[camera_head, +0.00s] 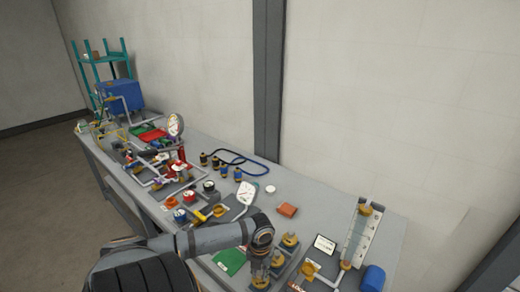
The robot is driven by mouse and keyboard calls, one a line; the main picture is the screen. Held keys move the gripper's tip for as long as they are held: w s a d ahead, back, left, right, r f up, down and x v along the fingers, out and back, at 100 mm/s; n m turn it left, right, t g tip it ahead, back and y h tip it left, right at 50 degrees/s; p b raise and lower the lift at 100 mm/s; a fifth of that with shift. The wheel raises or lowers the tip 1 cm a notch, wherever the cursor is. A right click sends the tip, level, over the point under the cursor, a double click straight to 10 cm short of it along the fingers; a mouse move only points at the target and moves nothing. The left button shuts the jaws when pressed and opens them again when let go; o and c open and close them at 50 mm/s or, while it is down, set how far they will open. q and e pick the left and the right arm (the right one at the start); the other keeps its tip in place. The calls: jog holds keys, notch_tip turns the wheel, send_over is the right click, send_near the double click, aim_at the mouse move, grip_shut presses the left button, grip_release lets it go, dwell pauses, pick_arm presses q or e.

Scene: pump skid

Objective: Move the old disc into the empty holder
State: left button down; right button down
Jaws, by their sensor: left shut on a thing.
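My left arm comes in from the lower left, and its gripper (260,270) points down over the near right part of the bench. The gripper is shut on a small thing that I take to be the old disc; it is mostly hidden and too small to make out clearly. A grey base with several brass-coloured fittings (289,240) stands just right of the gripper. I cannot tell which of these is the empty holder. My right gripper is not in view.
The grey bench (325,205) is crowded. Pipes and gauges fill the far left.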

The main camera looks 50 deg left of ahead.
pick_arm(q)
jog(key=shift+f+b, duration=0.65)
jog(key=shift+f, duration=0.15)
jog(key=c, duration=1.1)
grip_release()
